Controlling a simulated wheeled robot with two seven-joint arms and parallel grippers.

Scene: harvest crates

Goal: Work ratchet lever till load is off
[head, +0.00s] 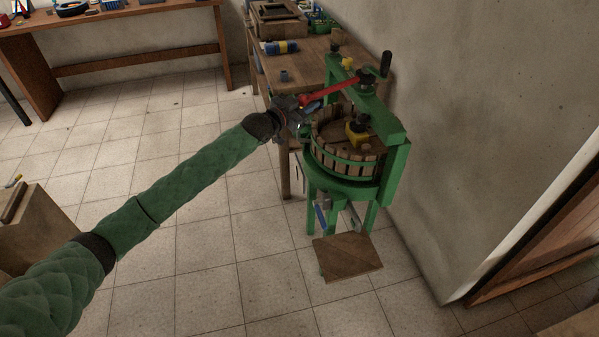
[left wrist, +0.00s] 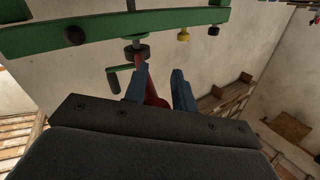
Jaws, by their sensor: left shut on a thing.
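A green fruit press (head: 398,160) stands against the wall, with a slatted wooden basket (head: 345,158) under its frame. A red lever (head: 330,93) reaches out to the left from the screw at the top of the frame. My left gripper (head: 300,104) is at the outer end of this lever and is shut on it. In the left wrist view the red lever (left wrist: 152,94) lies at the blue fingers, below the green beam (left wrist: 110,34). My right gripper is in neither view.
A wooden table (head: 300,55) with a box and small items stands just behind the press. A wooden board (head: 347,256) is low in front of the press. A workbench (head: 130,22) is at the back left. The tiled floor (head: 225,220) between is open.

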